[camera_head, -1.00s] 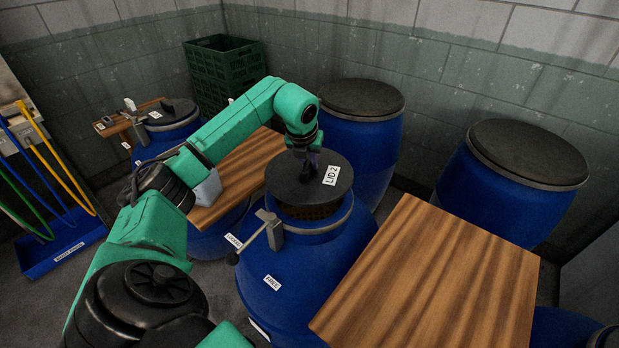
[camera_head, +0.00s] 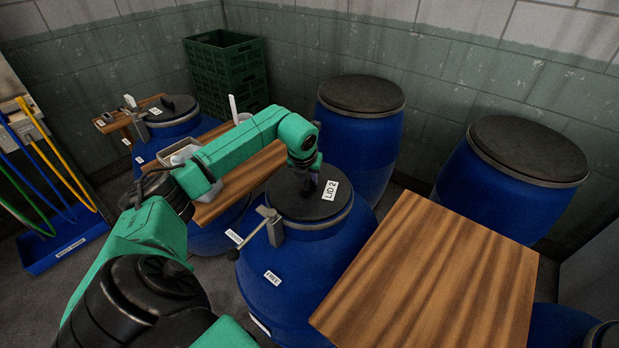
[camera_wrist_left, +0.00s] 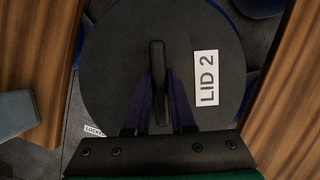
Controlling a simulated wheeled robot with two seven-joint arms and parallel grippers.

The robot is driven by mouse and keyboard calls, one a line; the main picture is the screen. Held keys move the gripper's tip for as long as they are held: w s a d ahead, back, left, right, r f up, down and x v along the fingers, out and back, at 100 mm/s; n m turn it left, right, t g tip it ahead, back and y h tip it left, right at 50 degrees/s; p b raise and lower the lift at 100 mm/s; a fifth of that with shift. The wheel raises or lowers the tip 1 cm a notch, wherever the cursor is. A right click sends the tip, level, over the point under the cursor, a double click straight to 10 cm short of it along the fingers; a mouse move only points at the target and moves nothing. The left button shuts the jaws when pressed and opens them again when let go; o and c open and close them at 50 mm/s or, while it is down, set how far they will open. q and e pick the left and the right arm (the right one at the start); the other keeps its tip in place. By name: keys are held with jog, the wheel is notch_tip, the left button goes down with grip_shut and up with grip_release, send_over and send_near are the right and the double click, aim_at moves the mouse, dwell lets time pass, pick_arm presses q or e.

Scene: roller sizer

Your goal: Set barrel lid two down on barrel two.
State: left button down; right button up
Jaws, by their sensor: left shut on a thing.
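The dark round lid labelled "LID 2" (camera_head: 321,205) lies at the rim of the blue barrel (camera_head: 300,262) in the middle of the head view, looking level. Whether it is fully seated all round I cannot tell. My left gripper (camera_head: 305,182) is above the lid. In the left wrist view my left gripper (camera_wrist_left: 159,95) is shut on the handle (camera_wrist_left: 157,60) of the lid (camera_wrist_left: 115,60). The barrel's clamp lever (camera_head: 268,224) sticks out at its front left, next to small labels. My right gripper is not in view.
A wooden board (camera_head: 430,275) stands close on the right, and another wooden board (camera_head: 240,185) with containers lies behind my left arm. Lidded blue barrels (camera_head: 360,140) (camera_head: 515,190) stand behind. Green crates (camera_head: 226,75) stand at the back left.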

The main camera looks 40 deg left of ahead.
pick_arm(q)
jog(key=c, duration=0.8)
grip_release()
jog(key=shift+o, duration=0.2)
jog(key=shift+r+p, duration=0.3)
jog(key=shift+p, duration=0.05)
jog(key=shift+r+p, duration=0.65)
jog(key=b+v, duration=0.2)
jog(key=v, duration=0.1)
jog(key=shift+s+r, duration=0.2)
jog(key=b+v, duration=0.1)
jog(key=v, duration=0.7)
jog(key=shift+s+d+f, duration=0.1)
jog(key=shift+s+f, duration=0.05)
